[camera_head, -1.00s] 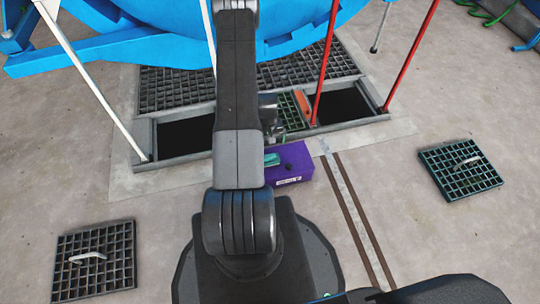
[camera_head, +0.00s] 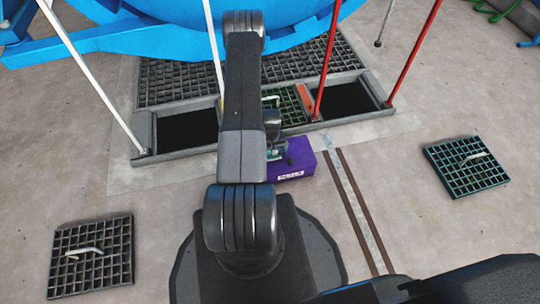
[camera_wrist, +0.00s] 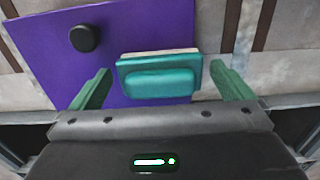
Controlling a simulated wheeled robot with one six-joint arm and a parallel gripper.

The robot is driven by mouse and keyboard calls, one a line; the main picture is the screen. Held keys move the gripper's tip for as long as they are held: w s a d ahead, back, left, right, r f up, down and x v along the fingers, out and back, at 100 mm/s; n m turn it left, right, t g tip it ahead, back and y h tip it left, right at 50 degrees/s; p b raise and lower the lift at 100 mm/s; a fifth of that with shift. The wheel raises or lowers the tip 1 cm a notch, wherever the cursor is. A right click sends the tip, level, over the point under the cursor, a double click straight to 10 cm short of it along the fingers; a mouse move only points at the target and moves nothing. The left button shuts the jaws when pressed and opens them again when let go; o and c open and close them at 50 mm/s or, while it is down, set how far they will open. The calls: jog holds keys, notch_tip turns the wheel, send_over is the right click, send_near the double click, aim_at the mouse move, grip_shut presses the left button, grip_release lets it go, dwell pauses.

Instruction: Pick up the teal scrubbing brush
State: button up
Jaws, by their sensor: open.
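The teal scrubbing brush (camera_wrist: 160,80) lies on top of a purple box (camera_wrist: 50,50), with its teal handle upward and a pale edge along its far side. In the wrist view my gripper (camera_wrist: 160,85) is open, with one green finger to the left of the brush and one to the right. The brush sits between the two fingers, and a gap shows on each side. In the head view the purple box (camera_head: 298,160) stands at the front edge of the pit frame; my arm hides much of the brush there.
A black knob (camera_wrist: 85,38) stands on the box, left of the brush. Open pits (camera_head: 345,108) lie behind the box, with red and white poles rising around them. Loose grates (camera_head: 467,165) lie on the floor at the right and left (camera_head: 92,262).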

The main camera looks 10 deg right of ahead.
notch_tip(320, 180, down, 3)
jog(key=shift+r+b, duration=0.1)
jog(key=shift+b, duration=0.2)
jog(key=shift+c, duration=0.2)
jog(key=c, duration=0.8)
jog(key=shift+r, duration=0.1)
notch_tip(320, 180, up, 10)
jog(key=p, duration=0.3)
